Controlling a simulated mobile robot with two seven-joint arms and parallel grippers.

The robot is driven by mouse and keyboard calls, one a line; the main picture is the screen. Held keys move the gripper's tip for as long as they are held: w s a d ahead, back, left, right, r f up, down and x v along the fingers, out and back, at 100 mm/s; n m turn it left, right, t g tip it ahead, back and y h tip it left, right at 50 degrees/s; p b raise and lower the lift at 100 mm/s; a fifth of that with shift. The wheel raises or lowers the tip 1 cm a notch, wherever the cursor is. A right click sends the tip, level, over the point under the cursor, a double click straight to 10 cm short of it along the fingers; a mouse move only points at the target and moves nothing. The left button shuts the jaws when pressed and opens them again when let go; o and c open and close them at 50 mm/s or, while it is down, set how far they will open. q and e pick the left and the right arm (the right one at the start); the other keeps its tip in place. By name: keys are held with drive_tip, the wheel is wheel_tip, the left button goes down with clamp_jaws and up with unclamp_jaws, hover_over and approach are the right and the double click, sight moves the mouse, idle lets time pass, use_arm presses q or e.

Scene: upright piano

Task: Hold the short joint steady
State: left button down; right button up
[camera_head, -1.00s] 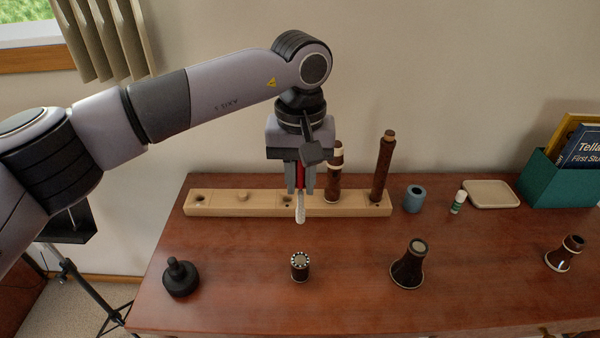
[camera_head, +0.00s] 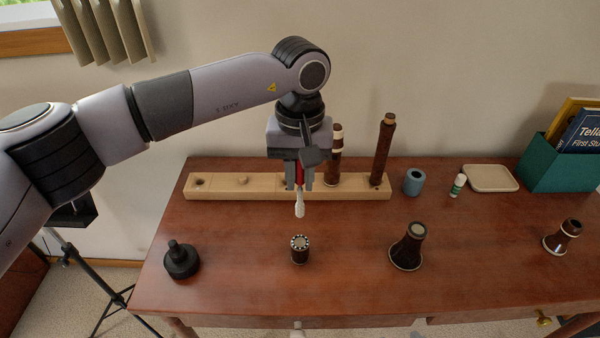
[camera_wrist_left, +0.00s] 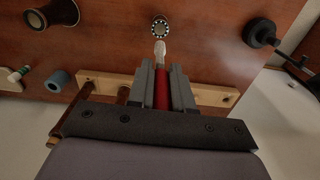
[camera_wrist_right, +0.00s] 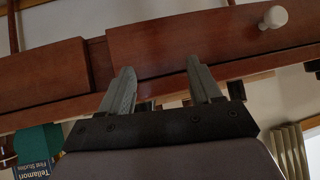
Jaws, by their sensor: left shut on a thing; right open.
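A small dark cylinder with a ring of pale dots around its top, seemingly the short joint (camera_head: 300,251), stands upright on the desk in the head view. It also shows at the top of the left wrist view (camera_wrist_left: 161,29). My left gripper (camera_head: 299,184) is shut on a red-handled tool with a white tip (camera_wrist_left: 161,88). The tip points down at the short joint, with a gap still visible in the head view. My right gripper (camera_wrist_right: 161,88) is open and empty, facing the front of the desk drawers. The short joint is out of the right wrist view.
A pale wooden rack (camera_head: 225,193) holds two tall dark joints (camera_head: 384,150) behind my left gripper. A black knobbed object (camera_head: 181,260), a flared bell (camera_head: 408,248), another dark piece (camera_head: 562,237) and a blue ring (camera_head: 414,182) stand around. Front desk space between pieces is clear.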

drive_tip(key=m, duration=0.1)
drive_tip(key=m+g+y, duration=0.6)
drive_tip(key=m+y, duration=0.3)
drive_tip(key=m, duration=1)
approach(305, 251)
drive_tip(key=shift+s+f, duration=0.25)
drive_tip(key=shift+f, duration=0.95)
drive_tip(key=m, duration=0.1)
drive_tip(key=w+m, duration=0.1)
drive_tip(key=shift+w+r+m, duration=0.15)
drive_tip(key=shift+w+m, duration=0.15)
drive_tip(key=shift+x, duration=5)
drive_tip(key=shift+r, duration=0.1)
